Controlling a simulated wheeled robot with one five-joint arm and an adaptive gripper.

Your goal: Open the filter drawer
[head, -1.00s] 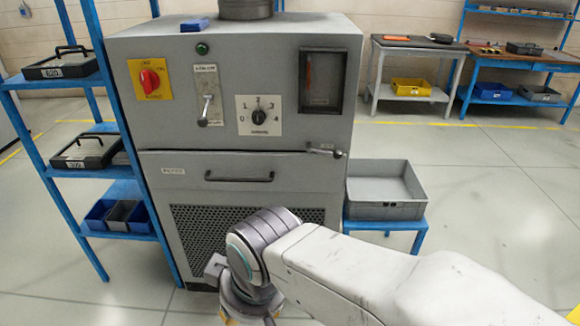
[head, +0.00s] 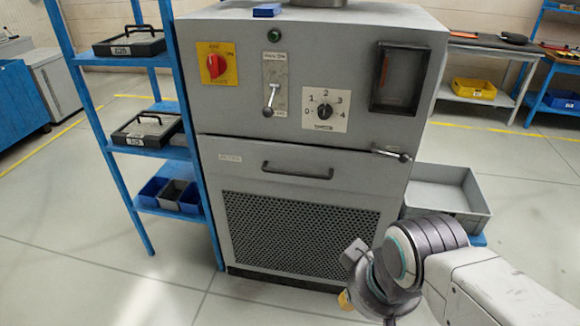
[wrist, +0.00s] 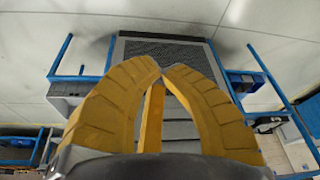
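The filter drawer (head: 240,178) is the grey front panel of the cabinet, above the mesh grille, and looks shut. Its dark bar handle (head: 297,171) is in the middle, and a small label (head: 230,158) is at the left. A lever latch (head: 391,154) with a dark knob sits at the drawer's top right edge, pointing right. My gripper (wrist: 163,66) shows in the wrist view with yellow fingertips together and nothing seen between them. It is in front of the cabinet, low and apart from the handle; in the head view it is mostly hidden by my wrist.
The cabinet's upper panel has a red switch (head: 216,66), a small lever (head: 271,98) and a dial (head: 324,110). A blue shelf rack (head: 100,140) stands close at the left. A grey tray (head: 450,192) is on a low blue stand at the right. Floor in front is clear.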

